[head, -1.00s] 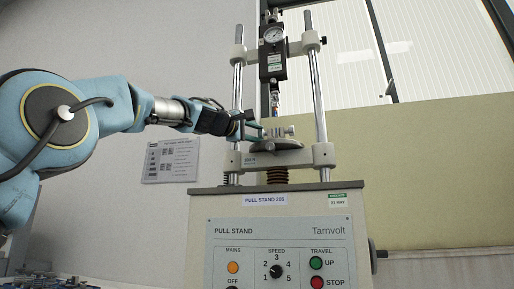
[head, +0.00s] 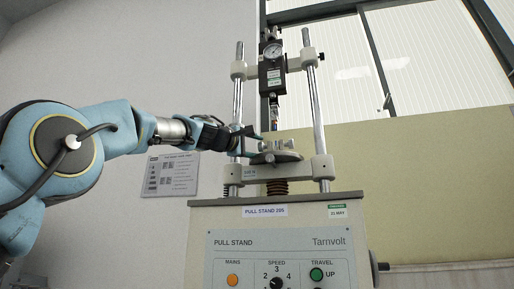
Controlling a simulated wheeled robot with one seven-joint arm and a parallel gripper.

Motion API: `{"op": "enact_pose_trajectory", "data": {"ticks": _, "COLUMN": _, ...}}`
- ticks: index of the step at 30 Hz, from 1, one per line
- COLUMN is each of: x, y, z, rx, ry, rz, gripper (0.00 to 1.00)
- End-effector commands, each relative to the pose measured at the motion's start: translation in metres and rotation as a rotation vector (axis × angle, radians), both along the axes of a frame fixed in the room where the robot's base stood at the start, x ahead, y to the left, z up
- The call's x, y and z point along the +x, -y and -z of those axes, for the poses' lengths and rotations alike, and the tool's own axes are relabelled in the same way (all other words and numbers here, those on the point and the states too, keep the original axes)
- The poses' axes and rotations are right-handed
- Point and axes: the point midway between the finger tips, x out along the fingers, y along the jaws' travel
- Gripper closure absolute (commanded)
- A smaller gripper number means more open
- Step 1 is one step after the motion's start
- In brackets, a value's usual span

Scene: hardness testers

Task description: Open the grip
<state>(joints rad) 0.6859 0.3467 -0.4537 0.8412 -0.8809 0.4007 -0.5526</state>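The pull stand (head: 275,240) fills the lower middle of the head view. Its lower grip (head: 278,152) sits on the crosshead between two chrome columns, with a small metal cylindrical part at its upper right. The gauge (head: 272,54) and upper fixture hang above it, with a gap between. My gripper (head: 256,143) reaches in from the left, its fingers at the left side of the lower grip. Whether they touch it, and how far apart they are, is too small to tell. The state of the grip's jaws is also unclear.
The two chrome columns (head: 316,112) stand close to my gripper on either side of the grip. A notice (head: 171,174) hangs on the wall behind my arm.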

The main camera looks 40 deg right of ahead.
Motion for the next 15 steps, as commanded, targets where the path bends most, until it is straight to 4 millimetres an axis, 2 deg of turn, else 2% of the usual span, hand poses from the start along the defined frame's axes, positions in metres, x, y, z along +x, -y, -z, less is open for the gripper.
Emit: {"op": "enact_pose_trajectory", "data": {"ticks": 15, "x": 0.0, "y": -0.0007, "z": -0.0066, "rx": 0.036, "ry": -0.021, "rz": -0.001, "gripper": 0.31}}
